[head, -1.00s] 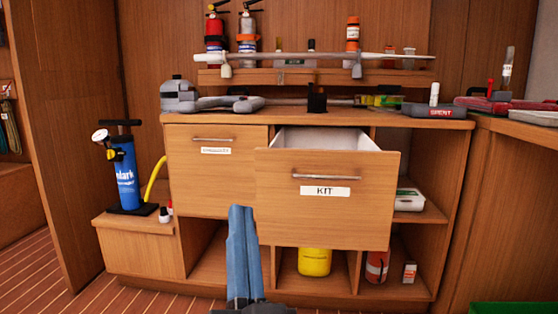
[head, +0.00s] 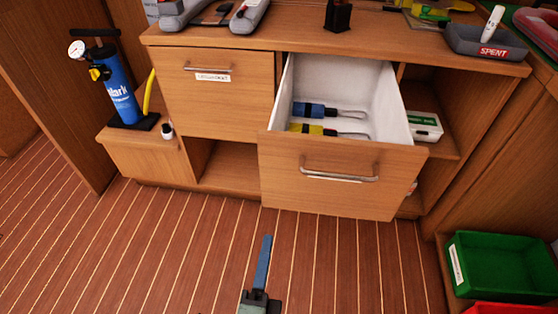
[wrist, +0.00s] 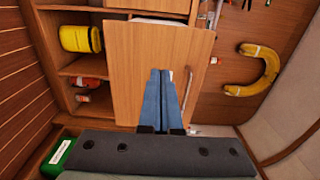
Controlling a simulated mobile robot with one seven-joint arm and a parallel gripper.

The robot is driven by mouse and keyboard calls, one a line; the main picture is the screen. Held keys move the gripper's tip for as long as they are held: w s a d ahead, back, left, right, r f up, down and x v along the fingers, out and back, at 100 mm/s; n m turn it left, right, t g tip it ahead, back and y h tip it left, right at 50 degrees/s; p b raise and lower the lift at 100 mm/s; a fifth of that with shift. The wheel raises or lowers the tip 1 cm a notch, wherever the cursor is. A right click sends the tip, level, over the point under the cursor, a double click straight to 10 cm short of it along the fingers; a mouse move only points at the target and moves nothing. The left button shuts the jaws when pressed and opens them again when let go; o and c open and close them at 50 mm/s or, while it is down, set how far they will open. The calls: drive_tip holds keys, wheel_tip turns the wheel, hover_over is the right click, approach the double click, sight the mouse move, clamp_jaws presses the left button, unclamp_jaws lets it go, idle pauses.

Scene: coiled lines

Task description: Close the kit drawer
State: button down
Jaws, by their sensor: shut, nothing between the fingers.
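The kit drawer (head: 340,180) is pulled out of the wooden cabinet, its white inside showing. Its front has a metal bar handle (head: 339,173). Inside lie a blue-handled tool (head: 313,109) and a yellow-handled tool (head: 306,128), each with a wire loop. My gripper (head: 267,238) is shut and empty. In the head view it appears below the drawer front's lower left corner. In the wrist view my gripper (wrist: 161,71) points at the wooden drawer front (wrist: 140,55), with the handle (wrist: 187,84) partly hidden beside the fingers. I cannot tell whether they touch it.
A closed drawer (head: 218,95) sits left of the kit drawer. A blue pump (head: 120,90) stands on a low step at left. A green bin (head: 500,265) is at lower right. The striped floor (head: 160,245) before the cabinet is clear.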

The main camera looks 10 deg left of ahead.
sight(280, 178)
drive_tip(key=w, duration=1.3)
drive_tip(key=shift+w+p, duration=0.3)
drive_tip(key=shift+w, duration=0.1)
